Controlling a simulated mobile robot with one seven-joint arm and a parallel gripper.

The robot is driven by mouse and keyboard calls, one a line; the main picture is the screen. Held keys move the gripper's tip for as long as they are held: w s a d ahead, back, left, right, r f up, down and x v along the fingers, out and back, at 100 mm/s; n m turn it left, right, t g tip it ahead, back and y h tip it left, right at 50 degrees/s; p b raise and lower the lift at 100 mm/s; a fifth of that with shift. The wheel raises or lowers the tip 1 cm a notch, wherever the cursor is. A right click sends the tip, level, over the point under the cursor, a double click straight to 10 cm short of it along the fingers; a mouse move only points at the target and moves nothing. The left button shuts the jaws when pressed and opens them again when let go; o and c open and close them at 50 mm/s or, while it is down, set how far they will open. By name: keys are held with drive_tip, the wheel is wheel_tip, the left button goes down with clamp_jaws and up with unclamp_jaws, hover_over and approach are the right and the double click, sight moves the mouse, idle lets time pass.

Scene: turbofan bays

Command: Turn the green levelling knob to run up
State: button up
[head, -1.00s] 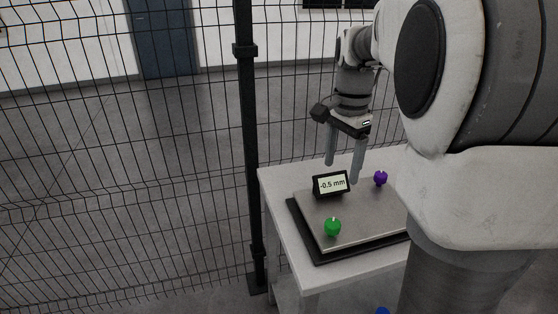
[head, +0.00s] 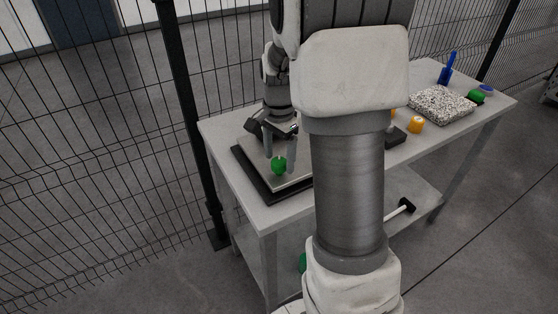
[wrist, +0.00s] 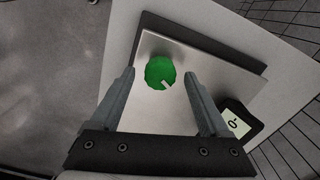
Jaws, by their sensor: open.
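The green levelling knob (head: 279,165) sits near the front corner of a grey metal plate (head: 254,160) on a dark base. In the wrist view the green knob (wrist: 160,72) lies ahead of and between my fingers, with a pale pointer mark toward its lower right. My gripper (head: 280,160) is open above the plate, its fingers on either side of the knob in the head view; I cannot tell whether they touch it. In the wrist view my gripper (wrist: 162,78) shows a gap around the knob. The display (wrist: 236,118) is partly cut off and its reading is not legible.
The plate stands on a light table (head: 225,130) beside a wire fence (head: 120,130). To the right are an orange object (head: 416,125), a speckled block (head: 441,105), a green item (head: 476,96) and a blue upright tool (head: 447,70). A hammer-like tool (head: 400,209) lies on the lower shelf.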

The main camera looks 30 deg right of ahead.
drive_tip(key=shift+f, duration=0.6)
clamp_jaws()
